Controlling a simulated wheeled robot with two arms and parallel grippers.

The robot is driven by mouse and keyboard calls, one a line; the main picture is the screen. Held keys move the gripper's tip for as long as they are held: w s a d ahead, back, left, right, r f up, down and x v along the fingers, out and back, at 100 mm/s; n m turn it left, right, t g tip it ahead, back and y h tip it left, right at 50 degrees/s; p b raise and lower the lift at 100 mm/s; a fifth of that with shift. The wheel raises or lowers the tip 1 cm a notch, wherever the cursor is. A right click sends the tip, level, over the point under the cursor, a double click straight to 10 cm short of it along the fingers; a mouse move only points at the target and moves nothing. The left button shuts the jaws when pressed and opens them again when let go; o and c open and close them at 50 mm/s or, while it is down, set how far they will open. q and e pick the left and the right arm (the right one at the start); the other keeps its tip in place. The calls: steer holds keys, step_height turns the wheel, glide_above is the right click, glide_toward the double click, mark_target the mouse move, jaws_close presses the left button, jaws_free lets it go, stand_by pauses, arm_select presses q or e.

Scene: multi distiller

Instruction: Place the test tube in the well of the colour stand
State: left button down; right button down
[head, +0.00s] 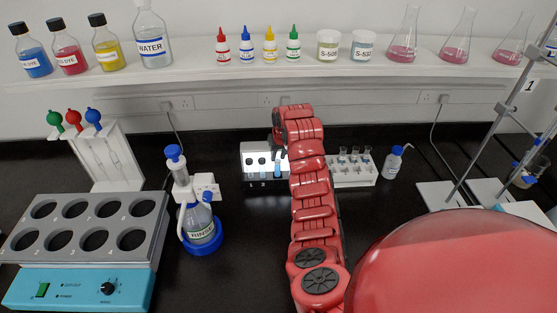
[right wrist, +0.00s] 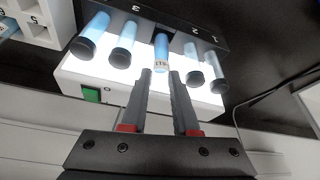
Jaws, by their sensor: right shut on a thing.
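My right gripper (right wrist: 160,75) is shut on a blue test tube (right wrist: 161,48) with a small printed label. The tube is in front of the lit panel, among the other tubes. I cannot tell how deep it sits in a well. My left gripper is not in view.
A white rack (head: 352,178) with small tubes stands right of my arm, beside a blue-capped wash bottle (head: 393,163). The bench between rinse bottle and my arm is clear.

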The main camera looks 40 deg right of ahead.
mark_target(278, 162)
step_height(278, 162, down, 2)
steer(key=shift+f+p, duration=0.15)
steer(key=shift+p, duration=0.45)
steer(key=shift+f, duration=0.35)
steer(key=shift+f, duration=0.1)
steer(key=shift+f+b, duration=0.15)
steer(key=shift+b, duration=0.15)
steer(key=c, duration=0.9)
jaws_free()
steer(key=shift+c, duration=0.2)
